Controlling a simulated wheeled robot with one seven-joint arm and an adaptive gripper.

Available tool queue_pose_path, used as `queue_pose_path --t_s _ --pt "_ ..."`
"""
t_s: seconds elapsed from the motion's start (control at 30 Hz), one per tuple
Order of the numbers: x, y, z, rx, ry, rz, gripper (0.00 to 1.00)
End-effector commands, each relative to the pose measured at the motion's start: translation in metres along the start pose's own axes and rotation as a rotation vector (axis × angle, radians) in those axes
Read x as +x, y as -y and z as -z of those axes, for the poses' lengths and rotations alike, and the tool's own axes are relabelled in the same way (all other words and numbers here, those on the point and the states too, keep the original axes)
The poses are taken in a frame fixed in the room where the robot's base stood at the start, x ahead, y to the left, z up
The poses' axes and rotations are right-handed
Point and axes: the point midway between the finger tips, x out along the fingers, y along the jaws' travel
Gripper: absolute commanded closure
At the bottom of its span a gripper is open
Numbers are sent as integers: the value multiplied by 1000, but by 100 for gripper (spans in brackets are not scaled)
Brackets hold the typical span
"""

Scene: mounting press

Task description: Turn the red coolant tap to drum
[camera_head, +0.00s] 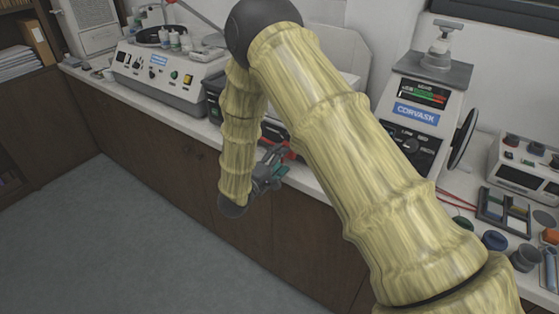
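My gripper (270,168) hangs at the counter's front edge, below the end of my yellow-sleeved arm. It is small and dark here, and I cannot tell whether its fingers are open or shut. A small red part (289,153) shows right at the gripper, by the front of a dark machine (214,98) mostly hidden behind my arm. It may be the red coolant tap, but its handle position and any drum marking cannot be read. Whether the gripper touches it is unclear.
A grey polishing machine (160,83) with bottles stands left on the counter (318,183). A CORVASK press (412,120) with a black handwheel (464,137) stands right. Farther right are a control box (524,160), a sample tray (503,212) and cups. The floor (110,235) is clear.

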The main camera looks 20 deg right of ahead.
Motion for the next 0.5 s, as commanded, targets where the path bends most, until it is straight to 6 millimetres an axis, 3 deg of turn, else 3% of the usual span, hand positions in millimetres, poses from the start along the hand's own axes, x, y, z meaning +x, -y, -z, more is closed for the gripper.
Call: queue_pose_path --t_s 0.27,0.5 --pt "-9 -1 1 0 -2 0 38" --pt "-48 0 1 0 -3 -1 38"
